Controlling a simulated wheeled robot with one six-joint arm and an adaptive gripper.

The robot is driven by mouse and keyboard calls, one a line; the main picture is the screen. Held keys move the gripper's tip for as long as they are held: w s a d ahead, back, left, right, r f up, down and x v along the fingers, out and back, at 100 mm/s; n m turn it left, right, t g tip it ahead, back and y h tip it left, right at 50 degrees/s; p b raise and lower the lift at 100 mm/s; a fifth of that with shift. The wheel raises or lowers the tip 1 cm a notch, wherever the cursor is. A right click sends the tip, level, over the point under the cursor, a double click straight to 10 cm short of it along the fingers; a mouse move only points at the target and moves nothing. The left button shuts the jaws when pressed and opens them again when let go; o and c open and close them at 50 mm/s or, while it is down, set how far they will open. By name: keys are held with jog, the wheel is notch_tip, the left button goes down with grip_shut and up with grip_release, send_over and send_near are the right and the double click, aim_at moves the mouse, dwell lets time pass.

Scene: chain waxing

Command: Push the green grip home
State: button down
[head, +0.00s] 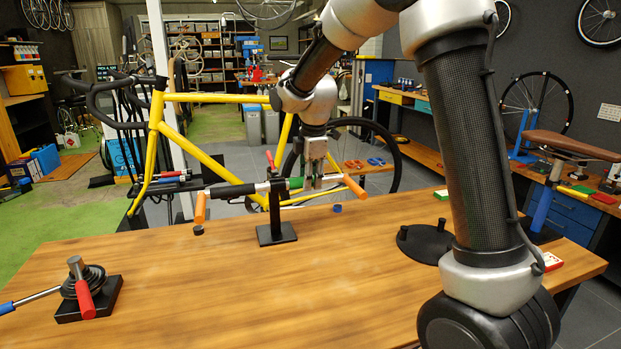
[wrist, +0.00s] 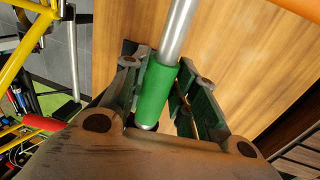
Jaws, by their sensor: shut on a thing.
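The green grip (head: 296,183) sits around a silver bar (head: 328,180), which is held level on a black stand (head: 276,232) on the wooden bench. In the wrist view the green grip (wrist: 157,92) lies between my gripper's fingers, with bare silver bar (wrist: 178,30) showing beyond both its ends. My gripper (head: 314,184) comes down from above over the bar and is shut on the grip. It also shows in the wrist view (wrist: 165,88). The fingers hide part of the grip in the head view.
Orange pieces hang at the bar's left end (head: 200,208) and right end (head: 355,187). A black base with a red-handled tool (head: 86,298) stands at front left, a round black stand (head: 424,243) at right. A yellow bicycle (head: 158,105) is behind. The front middle bench is clear.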

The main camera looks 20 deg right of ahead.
jog(key=d, duration=0.5)
jog(key=shift+d, duration=0.4)
jog(key=c, duration=1.1)
grip_release()
jog(key=shift+d, duration=0.15)
jog(key=r, duration=0.4)
jog(key=s+r, duration=0.1)
jog(key=r, duration=0.3)
jog(key=s+r, duration=0.1)
jog(key=r, duration=0.2)
jog(key=shift+s+r, duration=0.2)
jog(key=shift+r, duration=0.2)
